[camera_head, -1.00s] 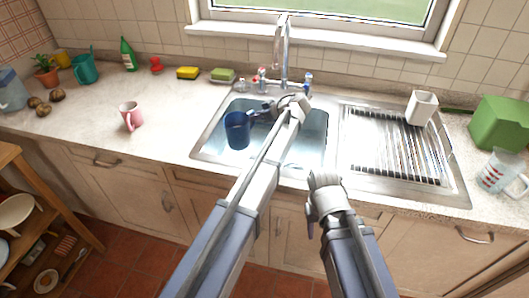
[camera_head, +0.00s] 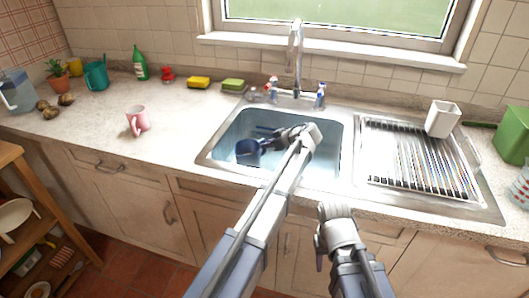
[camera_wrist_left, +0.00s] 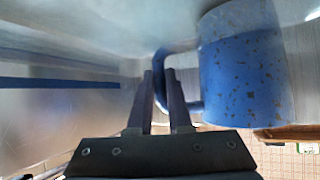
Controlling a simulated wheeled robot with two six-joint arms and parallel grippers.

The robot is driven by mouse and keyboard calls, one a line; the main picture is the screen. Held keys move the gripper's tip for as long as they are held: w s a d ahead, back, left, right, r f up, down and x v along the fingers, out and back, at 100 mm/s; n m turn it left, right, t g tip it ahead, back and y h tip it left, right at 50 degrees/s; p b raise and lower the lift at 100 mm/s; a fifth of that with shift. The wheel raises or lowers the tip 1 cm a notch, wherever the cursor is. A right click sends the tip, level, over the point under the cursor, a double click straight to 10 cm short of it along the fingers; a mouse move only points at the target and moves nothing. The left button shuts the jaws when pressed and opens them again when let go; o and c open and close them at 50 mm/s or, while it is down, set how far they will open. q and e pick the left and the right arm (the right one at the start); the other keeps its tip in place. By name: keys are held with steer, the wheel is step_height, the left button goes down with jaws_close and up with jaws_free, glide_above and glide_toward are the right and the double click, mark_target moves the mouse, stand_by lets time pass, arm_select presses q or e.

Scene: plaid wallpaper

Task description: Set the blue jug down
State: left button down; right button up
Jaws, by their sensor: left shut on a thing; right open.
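The blue jug (camera_head: 248,154) is inside the sink basin (camera_head: 225,135), low down near its left side. My left gripper (camera_head: 266,141) reaches in from the right of it and is shut on its handle. In the left wrist view the speckled blue jug (camera_wrist_left: 245,70) stands to the right, its handle between the fingers of my left gripper (camera_wrist_left: 165,85). Whether the jug's base touches the basin floor I cannot tell. My right gripper (camera_head: 320,260) hangs in front of the counter, empty and open, its fingers mostly hidden behind its wrist.
The tap (camera_head: 297,60) stands behind the basin. The ribbed drainboard (camera_head: 415,155) is to the right, with a white cup (camera_head: 443,118) at its back.

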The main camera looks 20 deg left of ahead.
arm_select(q)
steer(key=shift+f, duration=0.6)
steer(key=shift+r, duration=0.15)
arm_select(e)
steer(key=shift+f, duration=0.5)
steer(key=shift+f, duration=0.1)
arm_select(q)
steer(key=c, duration=0.8)
jaws_free()
steer(key=shift+c, duration=0.2)
steer(key=p+v, duration=0.6)
steer(key=v, duration=0.6)
steer(key=shift+p, duration=0.3)
arm_select(e)
step_height(320, 180, up, 7)
